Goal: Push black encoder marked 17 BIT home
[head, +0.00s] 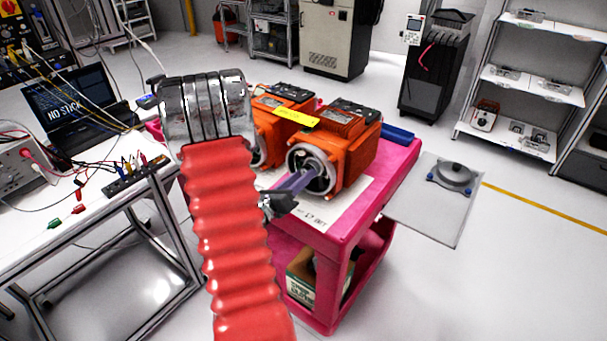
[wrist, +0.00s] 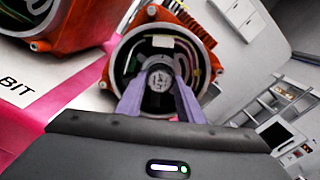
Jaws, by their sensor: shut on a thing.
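The nearer orange servo motor (head: 350,150) lies on the pink cart with its open round end facing my arm. My gripper (head: 303,180) has its purple fingers reaching into that open end. In the wrist view the fingertips (wrist: 159,92) are shut on the encoder (wrist: 160,77), a small round dark part with a grey printed face. It sits within the ring of the motor housing (wrist: 207,52), with coloured wires around it. I cannot tell how deep it is seated. Its own marking is too small to read. A white sheet (head: 335,208) reading 17 BIT lies in front of this motor.
A second orange motor (head: 268,140) stands close on the left, partly behind my arm. A yellow tag (head: 293,116) lies across the motors. A blue item (head: 398,134) is at the cart's (head: 405,165) far corner. A bench with a laptop (head: 75,110) stands left.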

